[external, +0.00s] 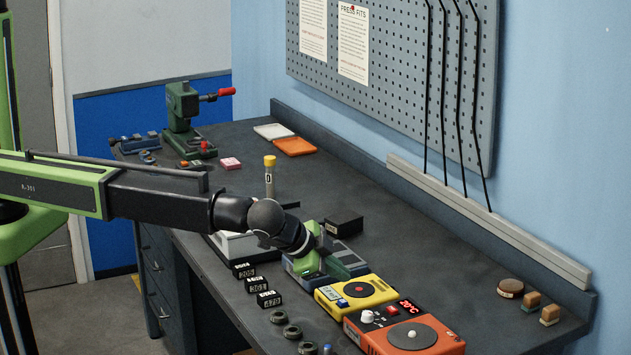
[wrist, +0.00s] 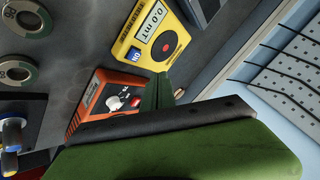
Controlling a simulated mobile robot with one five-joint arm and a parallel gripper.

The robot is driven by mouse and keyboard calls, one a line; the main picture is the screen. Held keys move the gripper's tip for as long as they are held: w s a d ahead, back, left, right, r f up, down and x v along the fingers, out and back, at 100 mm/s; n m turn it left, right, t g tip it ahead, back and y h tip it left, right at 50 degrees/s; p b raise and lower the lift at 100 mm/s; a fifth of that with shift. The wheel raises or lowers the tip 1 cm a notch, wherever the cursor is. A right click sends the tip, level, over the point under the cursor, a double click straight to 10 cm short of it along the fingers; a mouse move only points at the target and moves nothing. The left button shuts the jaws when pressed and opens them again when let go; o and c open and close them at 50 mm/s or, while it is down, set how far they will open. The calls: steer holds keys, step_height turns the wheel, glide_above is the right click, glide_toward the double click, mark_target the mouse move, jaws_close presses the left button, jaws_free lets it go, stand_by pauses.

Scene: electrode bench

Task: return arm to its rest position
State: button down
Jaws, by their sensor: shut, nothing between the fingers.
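My arm reaches in from the left over the bench in the external view. My green gripper (external: 348,265) is at its end, low above the bench near a blue-grey device and just behind the yellow meter (external: 357,292). In the wrist view its dark green fingers (wrist: 159,90) are together with nothing between them. They point toward the yellow meter (wrist: 152,35) and the orange hot plate (wrist: 108,100). Whether the gripper touches the blue-grey device below it cannot be told.
The orange hot plate (external: 405,335) stands at the front, reading 20°C. Black numbered blocks (external: 257,286) and dark rings (external: 285,332) line the near edge. A capped tube (external: 269,178) stands behind the arm, with a green press (external: 187,118) farther back. The bench's right side is mostly clear.

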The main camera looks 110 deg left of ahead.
step_height(320, 180, up, 3)
steer(key=shift+f+p, duration=0.2)
steer(key=shift+p, duration=0.65)
steer(key=s+d+f+g+h, duration=0.2)
steer(key=s+d, duration=0.2)
steer(key=s, duration=0.7)
steer(key=s+d+f+g+h, duration=0.2)
steer(key=s+d+f, duration=0.1)
steer(key=s, duration=0.8)
steer(key=s+d+f+m+g+h, duration=0.1)
steer(key=s+d+f+h, duration=0.1)
steer(key=s, duration=0.9)
steer(key=d+h, duration=0.1)
steer(key=d, duration=0.1)
steer(key=shift+d+f+g, duration=0.15)
steer(key=shift+d+g, duration=0.15)
steer(key=shift+g, duration=0.1)
steer(key=shift+w, duration=0.1)
